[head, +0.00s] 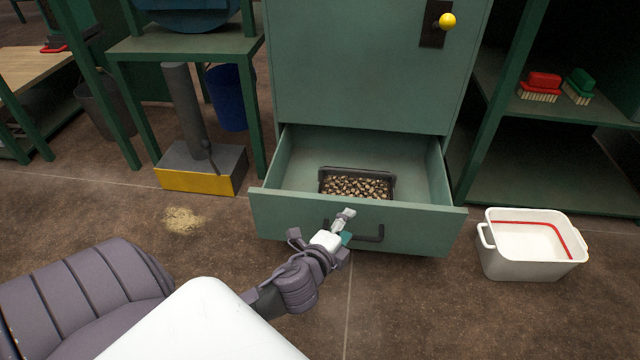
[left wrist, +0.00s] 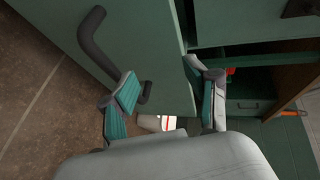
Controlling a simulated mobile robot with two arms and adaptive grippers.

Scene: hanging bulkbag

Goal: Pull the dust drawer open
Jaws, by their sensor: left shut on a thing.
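The dust drawer (head: 350,228) at the bottom of the green cabinet is pulled well out, its inside showing. Its dark bar handle (head: 372,236) is on the front; the handle also shows in the left wrist view (left wrist: 91,42). My left gripper (head: 344,222) is at the left part of the handle and hides it there. In the left wrist view its teal-padded fingers (left wrist: 165,95) stand apart, one of them over the handle's end. It is shut on the handle, though the contact is partly hidden. My right gripper is not in view.
A dark tray (head: 393,185) of brown-gold pieces sits in the drawer. A white bin (head: 530,262) with a red stripe stands right of it. A grey and yellow pedestal (head: 200,180) and a dust pile (head: 184,220) are left. A yellow-knobbed lever (head: 447,20) is above.

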